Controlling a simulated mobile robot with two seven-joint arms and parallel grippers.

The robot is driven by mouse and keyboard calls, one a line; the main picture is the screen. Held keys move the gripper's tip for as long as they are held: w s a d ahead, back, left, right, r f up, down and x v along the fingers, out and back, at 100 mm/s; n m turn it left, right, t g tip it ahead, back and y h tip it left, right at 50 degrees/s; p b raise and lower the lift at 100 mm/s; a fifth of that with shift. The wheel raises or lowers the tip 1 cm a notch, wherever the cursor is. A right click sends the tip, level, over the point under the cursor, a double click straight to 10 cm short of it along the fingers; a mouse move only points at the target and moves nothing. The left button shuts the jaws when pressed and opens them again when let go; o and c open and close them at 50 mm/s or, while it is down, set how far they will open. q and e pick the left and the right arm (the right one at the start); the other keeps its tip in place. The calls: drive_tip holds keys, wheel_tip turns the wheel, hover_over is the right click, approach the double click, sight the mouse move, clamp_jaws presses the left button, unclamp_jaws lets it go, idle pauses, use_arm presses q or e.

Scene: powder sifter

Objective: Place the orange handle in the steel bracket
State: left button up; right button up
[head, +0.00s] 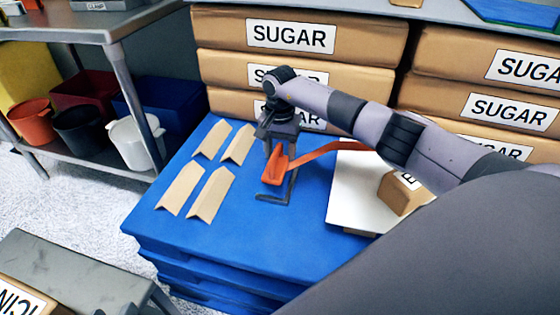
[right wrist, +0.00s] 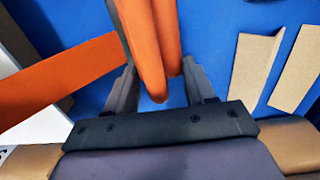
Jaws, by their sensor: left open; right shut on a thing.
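The orange handle (head: 275,172) is in my right gripper (head: 283,150), above the blue surface. Its long flat orange strip reaches right towards the white board in the head view. In the right wrist view the handle (right wrist: 152,45) shows as two orange bars between the dark fingers (right wrist: 160,90). A thin grey metal frame, which looks like the steel bracket (head: 272,198), is just below the handle. I cannot tell whether the handle touches it. The bracket is not clear in the right wrist view. My left gripper is not in view.
Several folded tan card pieces (head: 208,190) lie on the blue stack (head: 170,228) left of the handle. A white board (head: 352,185) with a cardboard box (head: 402,192) is at its right. Sugar boxes (head: 300,85) stand behind. A metal shelf with pots is at the far left.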

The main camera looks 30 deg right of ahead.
sight(281, 155)
wheel_tip(281, 155, down, 3)
drive_tip(key=shift+r+b, duration=0.1)
drive_tip(key=shift+b, duration=0.2)
use_arm(q)
drive_tip(key=shift+s+a, duration=0.1)
drive_tip(key=shift+a, duration=0.2)
use_arm(e)
drive_tip(key=shift+r, duration=0.1)
drive_tip(key=shift+f, duration=0.35)
drive_tip(key=shift+f+b, duration=0.35)
drive_tip(key=shift+b, duration=0.2)
use_arm(q)
drive_tip(key=shift+a+m+t, duration=0.35)
drive_tip(key=shift+m+t, duration=0.05)
drive_tip(key=shift+t, duration=0.1)
use_arm(e)
drive_tip(key=shift+r, duration=0.1)
drive_tip(key=o, duration=1.5)
drive_tip(key=shift+d, duration=0.15)
